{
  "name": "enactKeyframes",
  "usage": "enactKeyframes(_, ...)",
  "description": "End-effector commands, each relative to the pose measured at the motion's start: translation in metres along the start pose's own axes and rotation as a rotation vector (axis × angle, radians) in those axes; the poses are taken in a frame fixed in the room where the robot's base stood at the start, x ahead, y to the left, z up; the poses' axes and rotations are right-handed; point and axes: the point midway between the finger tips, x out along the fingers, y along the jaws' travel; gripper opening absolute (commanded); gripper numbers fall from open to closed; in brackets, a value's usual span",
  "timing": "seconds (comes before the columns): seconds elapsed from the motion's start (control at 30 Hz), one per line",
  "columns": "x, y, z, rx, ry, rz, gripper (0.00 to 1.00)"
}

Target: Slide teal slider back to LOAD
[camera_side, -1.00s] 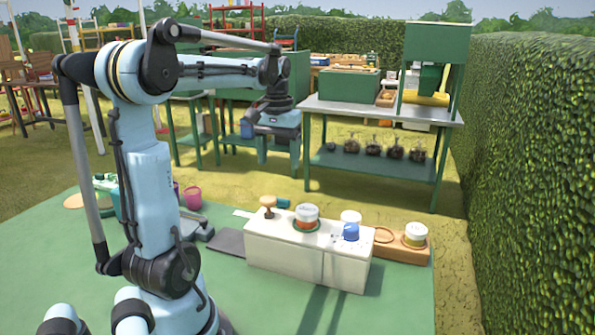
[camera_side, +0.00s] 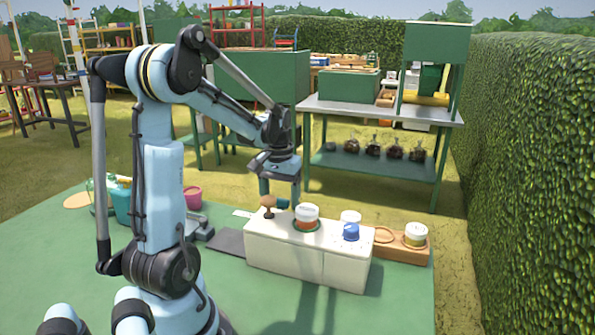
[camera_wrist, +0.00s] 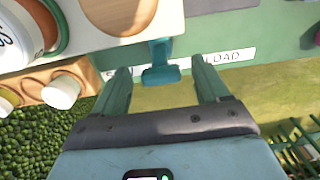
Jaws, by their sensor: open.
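The teal slider (camera_wrist: 161,66) shows in the wrist view on a white label strip (camera_wrist: 236,56). The word LOAD is readable on the strip, to the right of the slider; the lettering to the left is partly hidden. My gripper (camera_wrist: 163,72) is open, with one finger on each side of the slider and visible gaps between. In the side view my gripper (camera_side: 279,192) points down just behind the white box (camera_side: 285,250), low near the slider's place. I cannot tell whether the fingertips are at the slider's height.
A hedge (camera_side: 530,180) borders the right side.

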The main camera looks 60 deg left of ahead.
Motion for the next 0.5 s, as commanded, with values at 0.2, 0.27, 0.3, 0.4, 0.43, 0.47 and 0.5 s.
enactKeyframes(0.2, 0.0, 0.0, 0.0, 0.0, 0.0, 0.0, 0.73)
enactKeyframes(0.27, -0.0001, 0.0, 0.0, 0.0, 0.0, 0.0, 0.64)
enactKeyframes(0.3, -0.0001, 0.0, 0.0, 0.0, 0.0, 0.0, 0.58)
enactKeyframes(0.4, -0.0002, 0.0, 0.0, 0.0, 0.0, 0.0, 0.42)
enactKeyframes(0.43, -0.0002, 0.0, 0.0, 0.0, 0.0, 0.0, 0.38)
enactKeyframes(0.47, -0.0002, 0.0, 0.0, 0.0, 0.0, 0.0, 0.33)
enactKeyframes(0.5, -0.0002, 0.0, 0.0, 0.0, 0.0, 0.0, 0.27)
